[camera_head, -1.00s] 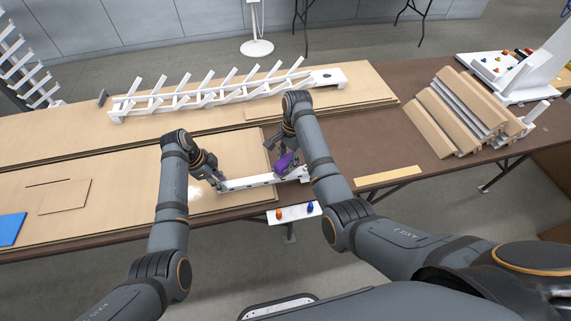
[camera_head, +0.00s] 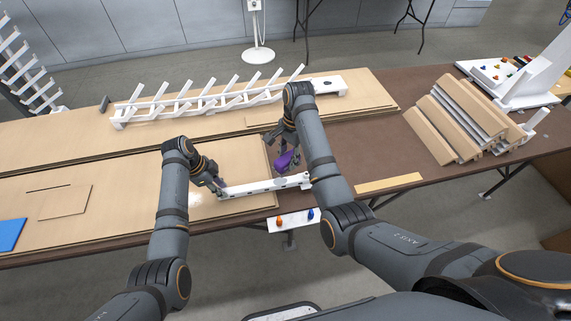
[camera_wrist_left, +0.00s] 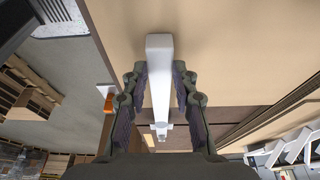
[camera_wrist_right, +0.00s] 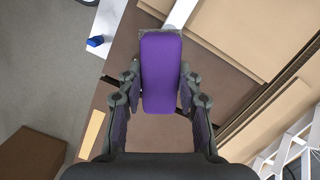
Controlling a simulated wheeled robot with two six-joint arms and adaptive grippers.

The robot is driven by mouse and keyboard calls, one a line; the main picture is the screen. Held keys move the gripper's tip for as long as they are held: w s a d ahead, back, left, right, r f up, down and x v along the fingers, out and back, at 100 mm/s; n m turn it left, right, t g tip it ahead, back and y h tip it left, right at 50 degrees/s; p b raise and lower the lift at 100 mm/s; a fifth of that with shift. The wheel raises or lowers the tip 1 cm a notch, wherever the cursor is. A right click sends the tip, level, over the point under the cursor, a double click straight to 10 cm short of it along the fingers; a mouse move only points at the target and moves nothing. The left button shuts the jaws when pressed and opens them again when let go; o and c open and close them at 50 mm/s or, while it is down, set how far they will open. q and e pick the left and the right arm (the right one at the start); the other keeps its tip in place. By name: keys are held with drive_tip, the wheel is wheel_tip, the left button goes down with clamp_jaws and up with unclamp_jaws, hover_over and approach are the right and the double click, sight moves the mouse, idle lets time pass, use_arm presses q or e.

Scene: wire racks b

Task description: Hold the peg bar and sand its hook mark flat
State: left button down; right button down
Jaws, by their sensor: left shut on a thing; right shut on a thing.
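The white peg bar (camera_head: 262,187) extends to the right from my left gripper, over the edge of the tan boards. My left gripper (camera_head: 219,188) is shut on its left end; the left wrist view shows the bar (camera_wrist_left: 159,85) between the fingers. Small dark spots show on the bar; I cannot tell which is the hook mark. My right gripper (camera_head: 285,150) is shut on a purple sanding block (camera_head: 284,161), just behind or above the bar's right half. In the right wrist view, the block (camera_wrist_right: 161,75) has a grey rough edge and partly hides the bar (camera_wrist_right: 181,13).
A white pegged rack (camera_head: 225,98) lies on the boards behind both grippers. Tan and grey slats (camera_head: 450,125) lean at the right. A small white tray (camera_head: 293,221) with an orange and a blue piece is at the table's front edge.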

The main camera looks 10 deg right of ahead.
use_arm(q)
drive_tip(key=c, duration=1)
unclamp_jaws()
use_arm(e)
wheel_tip(320, 180, up, 6)
drive_tip(key=p, duration=0.7)
drive_tip(key=shift+r+p, duration=0.1)
drive_tip(key=shift+p, duration=0.25)
use_arm(q)
drive_tip(key=v, duration=0.6)
drive_tip(key=d+v, duration=0.1)
drive_tip(key=v, duration=0.5)
drive_tip(key=d+v, duration=0.1)
drive_tip(key=v, duration=0.6)
drive_tip(key=shift+r, duration=0.35)
drive_tip(key=shift+f, duration=0.15)
